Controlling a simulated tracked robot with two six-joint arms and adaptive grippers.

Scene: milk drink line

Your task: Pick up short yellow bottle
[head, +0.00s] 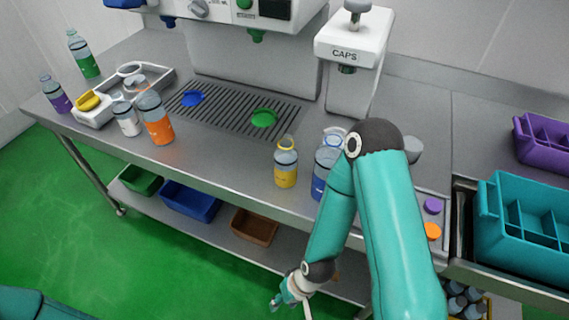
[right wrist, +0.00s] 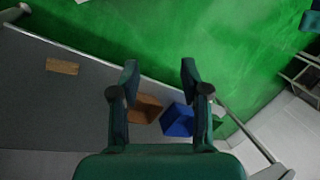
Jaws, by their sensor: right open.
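The short yellow bottle (head: 286,172) stands upright near the front edge of the steel counter in the head view. It has a clear shoulder and a yellow ring at its top. A blue bottle (head: 320,182) stands just right of it, partly hidden by my right arm. My right gripper (head: 291,300) hangs low in front of the counter, below the yellow bottle and apart from it. In the right wrist view the right gripper (right wrist: 160,76) is open with nothing between its fingers. The yellow bottle is not in that view. My left gripper is not in view.
An orange bottle (head: 158,128), a white bottle (head: 126,120) and a tray (head: 150,84) stand at the counter's left. The drip grate (head: 222,117) lies behind. Blue (head: 190,200) and brown (head: 254,227) bins sit on the lower shelf. A teal crate (head: 515,262) is at right.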

